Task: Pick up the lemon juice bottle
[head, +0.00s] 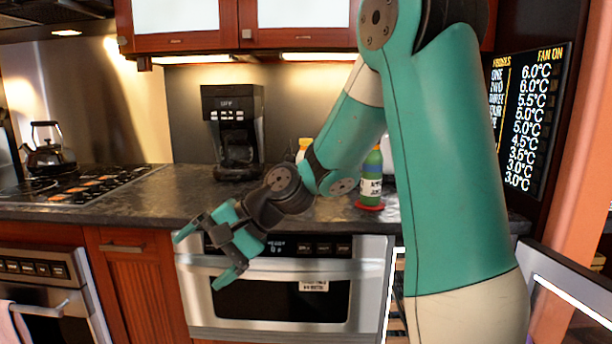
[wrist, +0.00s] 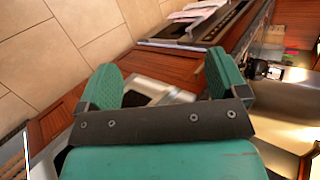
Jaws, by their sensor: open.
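My gripper (head: 204,257) is open and empty in front of the microwave drawer in the head view, its fingers pointing down to the left. Both teal fingers, spread apart, also show in the wrist view (wrist: 163,80). A green bottle (head: 371,178) with a white label stands upright on the counter, right of my forearm and partly covered by my arm. I cannot read which one is the lemon juice bottle. My gripper is well left of and lower than both, touching neither.
The dark counter (head: 150,205) is clear left of a black coffee maker (head: 233,130). A kettle (head: 47,155) stands on the stove (head: 75,187). The microwave drawer (head: 285,285) is shut below the counter. Cabinets (head: 190,20) hang above.

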